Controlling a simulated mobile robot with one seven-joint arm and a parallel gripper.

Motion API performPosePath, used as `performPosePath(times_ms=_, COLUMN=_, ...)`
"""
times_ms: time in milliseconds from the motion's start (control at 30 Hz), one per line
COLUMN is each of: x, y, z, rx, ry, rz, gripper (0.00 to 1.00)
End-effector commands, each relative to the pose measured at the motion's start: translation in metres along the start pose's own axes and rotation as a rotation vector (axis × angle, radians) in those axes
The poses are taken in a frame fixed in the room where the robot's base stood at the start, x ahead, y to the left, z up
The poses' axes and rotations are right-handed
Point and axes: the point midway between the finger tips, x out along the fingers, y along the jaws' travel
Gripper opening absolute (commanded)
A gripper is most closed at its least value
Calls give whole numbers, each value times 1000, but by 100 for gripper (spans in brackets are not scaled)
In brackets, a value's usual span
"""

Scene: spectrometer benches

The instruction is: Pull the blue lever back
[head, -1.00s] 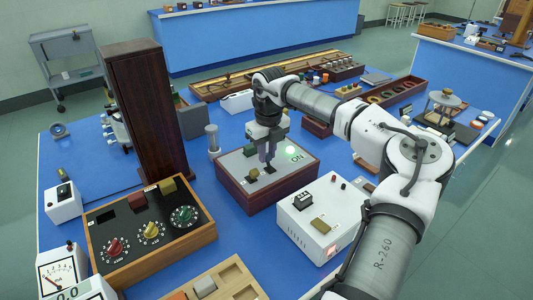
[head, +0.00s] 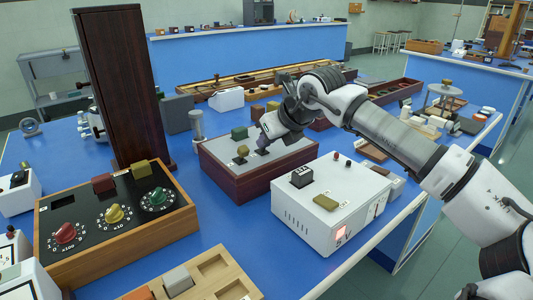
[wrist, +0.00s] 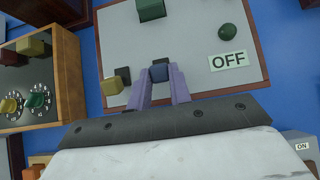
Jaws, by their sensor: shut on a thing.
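The blue lever (wrist: 159,72) stands between the two purple fingers of my gripper (wrist: 158,86) in the wrist view, and the gripper is shut on it. It rises from the grey top of a wooden box (wrist: 200,70). In the head view my gripper (head: 264,148) is tilted over that box (head: 250,183), and I cannot make out the lever there. In the wrist view a sign (wrist: 228,61) on the box reads OFF, and the round green lamp (wrist: 227,31) is dark.
An olive-knobbed lever (wrist: 112,84) stands just left of my fingers. A green block (wrist: 150,9) sits farther back on the box. A white instrument (head: 328,205) stands to the right, a dial box (head: 115,218) to the left, and a tall dark wooden column (head: 128,90) behind.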

Motion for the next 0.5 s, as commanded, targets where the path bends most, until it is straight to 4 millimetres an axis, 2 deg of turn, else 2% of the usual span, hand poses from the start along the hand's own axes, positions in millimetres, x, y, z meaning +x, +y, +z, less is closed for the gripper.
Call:
performPosePath(times_ms=33, x=4, y=0, z=-6, rx=1, ry=-25, rz=0, gripper=0)
performPosePath(times_ms=500, x=-2, y=0, z=-6, rx=0, ry=-113, rz=0, gripper=0)
